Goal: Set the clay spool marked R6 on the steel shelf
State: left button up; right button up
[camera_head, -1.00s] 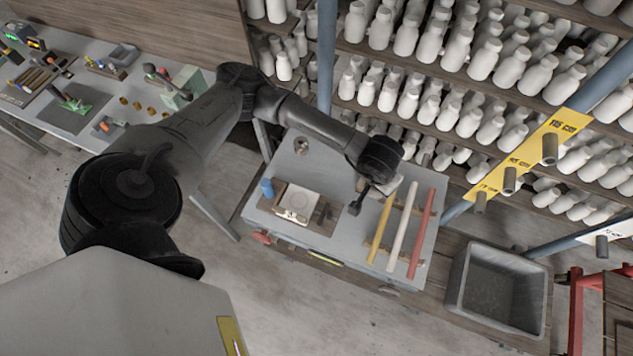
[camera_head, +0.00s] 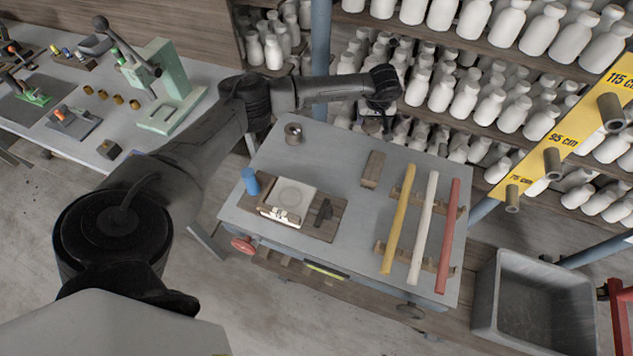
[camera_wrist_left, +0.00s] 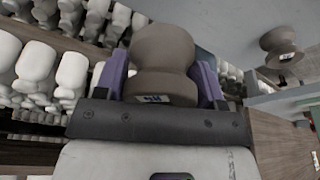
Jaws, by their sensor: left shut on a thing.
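A brown-grey clay spool (camera_wrist_left: 162,58) with a narrow waist is in my left gripper (camera_wrist_left: 164,85), between its two purple fingers. A small white label with dark marks shows on the spool's lower rim; it is too small and turned to read surely. In the head view my left gripper (camera_head: 372,124) is beyond the bench's back edge, in front of the bottle shelves; the spool is hard to make out there. A second spool (camera_head: 293,132) stands on the grey bench; it also shows with a label in the wrist view (camera_wrist_left: 281,50). I cannot pick out a steel shelf surely. My right gripper is not in view.
The grey bench (camera_head: 335,145) carries a board (camera_head: 325,228), a blue cup (camera_head: 250,182), a wooden block (camera_head: 373,168) and three coloured rods (camera_head: 423,228). White bottles (camera_head: 465,98) fill the shelves behind. A yellow height strip (camera_head: 532,155) with pegs and a grey bin (camera_head: 535,300) are right.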

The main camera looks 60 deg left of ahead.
pick_arm(q)
send_over(329, 148)
jog(key=f, duration=0.4)
jog(key=d+f, duration=0.1)
jog(key=f, duration=0.2)
jog(key=shift+f, duration=0.1)
jog(key=shift+s+f+b, duration=0.1)
jog(key=shift+f+b, duration=0.2)
jog(key=shift+f, duration=1.75)
jog(key=shift+f, duration=0.1)
jog(key=o, duration=1.1)
